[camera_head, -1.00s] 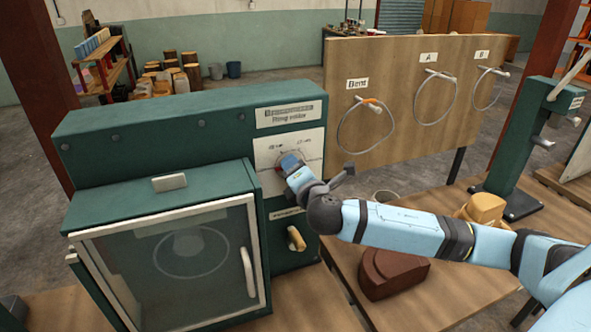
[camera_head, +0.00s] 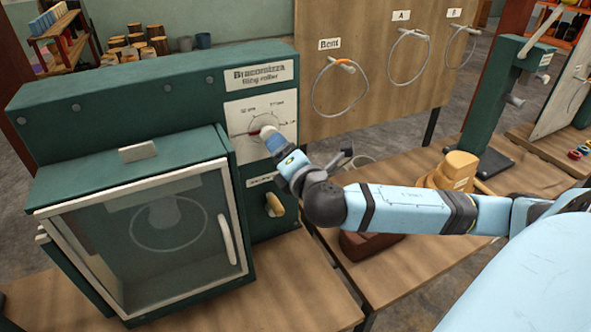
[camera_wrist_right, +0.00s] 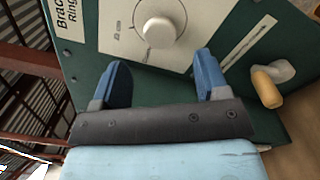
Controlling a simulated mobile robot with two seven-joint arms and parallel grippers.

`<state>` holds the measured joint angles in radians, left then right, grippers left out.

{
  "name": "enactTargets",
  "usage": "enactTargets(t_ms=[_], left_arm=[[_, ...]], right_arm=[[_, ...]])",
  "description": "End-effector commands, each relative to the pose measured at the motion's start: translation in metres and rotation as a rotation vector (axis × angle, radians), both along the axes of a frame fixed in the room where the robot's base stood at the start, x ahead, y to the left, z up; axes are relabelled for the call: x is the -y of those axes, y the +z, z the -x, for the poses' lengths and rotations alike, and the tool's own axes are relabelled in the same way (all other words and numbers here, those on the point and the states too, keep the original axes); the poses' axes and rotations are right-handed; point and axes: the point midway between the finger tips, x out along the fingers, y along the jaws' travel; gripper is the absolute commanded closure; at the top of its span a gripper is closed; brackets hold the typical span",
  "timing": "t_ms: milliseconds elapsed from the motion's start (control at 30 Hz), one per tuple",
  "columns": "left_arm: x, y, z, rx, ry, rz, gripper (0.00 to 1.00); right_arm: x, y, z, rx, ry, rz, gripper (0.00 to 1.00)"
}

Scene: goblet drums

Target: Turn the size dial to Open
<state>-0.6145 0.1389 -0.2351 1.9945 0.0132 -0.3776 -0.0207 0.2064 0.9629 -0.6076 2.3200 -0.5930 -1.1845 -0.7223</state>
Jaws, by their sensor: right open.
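The size dial (camera_head: 262,129) is a round white knob on a pale plate with printed marks, on the front of the green ring roller (camera_head: 120,100). A red mark shows at the dial's left edge in the head view. In the right wrist view the dial (camera_wrist_right: 158,30) is beyond the fingertips, roughly between them. My right gripper (camera_wrist_right: 160,72) is open and empty, with its blue fingers apart and short of the knob. In the head view my right gripper (camera_head: 270,136) covers part of the dial. My left gripper is not in view.
A cream lever (camera_head: 274,204) sits below the dial, right of the glazed door (camera_head: 150,240). A wooden board (camera_head: 370,80) with hanging rings stands behind.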

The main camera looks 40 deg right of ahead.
Motion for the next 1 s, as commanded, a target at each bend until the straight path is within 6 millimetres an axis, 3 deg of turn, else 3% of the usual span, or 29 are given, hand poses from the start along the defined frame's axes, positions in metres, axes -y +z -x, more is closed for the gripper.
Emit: enactTargets(t_ms=[100, 300, 1000], left_arm=[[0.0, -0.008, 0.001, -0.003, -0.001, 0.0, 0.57], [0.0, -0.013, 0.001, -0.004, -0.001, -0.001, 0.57], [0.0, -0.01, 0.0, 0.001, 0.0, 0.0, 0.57]], right_arm=[[-0.006, -0.002, 0.025, -0.002, 0.003, 0.001, 0.32], [-0.012, -0.001, 0.048, -0.002, 0.0, 0.001, 0.32], [-0.014, -0.003, 0.053, -0.007, 0.003, -0.01, 0.32]])
